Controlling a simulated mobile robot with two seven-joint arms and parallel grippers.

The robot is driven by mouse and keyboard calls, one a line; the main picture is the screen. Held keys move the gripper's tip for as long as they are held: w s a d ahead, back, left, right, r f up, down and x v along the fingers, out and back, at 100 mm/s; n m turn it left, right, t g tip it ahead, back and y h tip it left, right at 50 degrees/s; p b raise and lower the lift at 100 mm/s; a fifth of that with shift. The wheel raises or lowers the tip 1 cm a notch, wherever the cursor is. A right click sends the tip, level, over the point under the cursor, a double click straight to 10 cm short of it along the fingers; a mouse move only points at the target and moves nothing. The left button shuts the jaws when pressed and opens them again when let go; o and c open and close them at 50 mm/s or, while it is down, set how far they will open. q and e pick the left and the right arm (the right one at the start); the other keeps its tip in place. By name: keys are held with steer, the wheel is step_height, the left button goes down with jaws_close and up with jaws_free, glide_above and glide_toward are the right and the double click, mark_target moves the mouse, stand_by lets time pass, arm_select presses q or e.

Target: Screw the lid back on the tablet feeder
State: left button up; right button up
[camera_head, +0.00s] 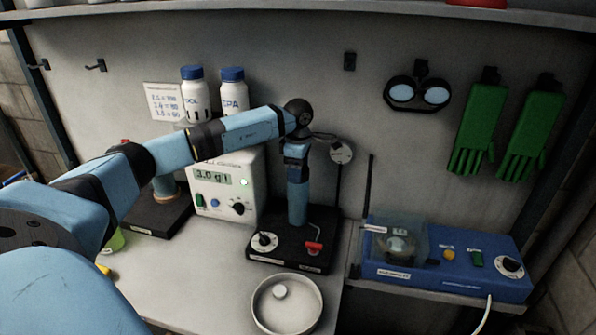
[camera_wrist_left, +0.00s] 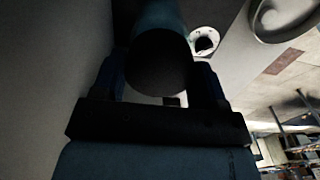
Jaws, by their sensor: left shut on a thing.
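A blue upright cylinder (camera_head: 298,206), probably the tablet feeder, stands on a black base (camera_head: 285,258) with a white dial and a red lever. My left gripper (camera_head: 296,174) reaches down from above and is shut around the cylinder's top. In the left wrist view the fingers flank a dark round end (camera_wrist_left: 160,62), which may be the lid; the blue body shows beyond it. Dark shading hides where lid and body meet, so I cannot tell how they are seated. My right gripper is not in view.
A white dish (camera_head: 260,313) holding a small white round piece sits in front. A white control box (camera_head: 222,203) stands behind left, and a blue device (camera_head: 450,272) with a clear chamber stands right. White bottles (camera_head: 194,95) stand at the back.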

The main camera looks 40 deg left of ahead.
arm_select(q)
steer(key=m+b, duration=0.1)
steer(key=m, duration=0.4)
steer(key=shift+f+m, duration=0.1)
steer(key=shift+m, duration=0.2)
steer(key=m, duration=0.3)
steer(key=shift+b, duration=0.3)
steer(key=o, duration=1)
steer(key=shift+o, duration=0.4)
steer(key=shift+r, duration=0.2)
steer(key=shift+r+p, duration=1.8)
steer(key=shift+r, duration=1.1)
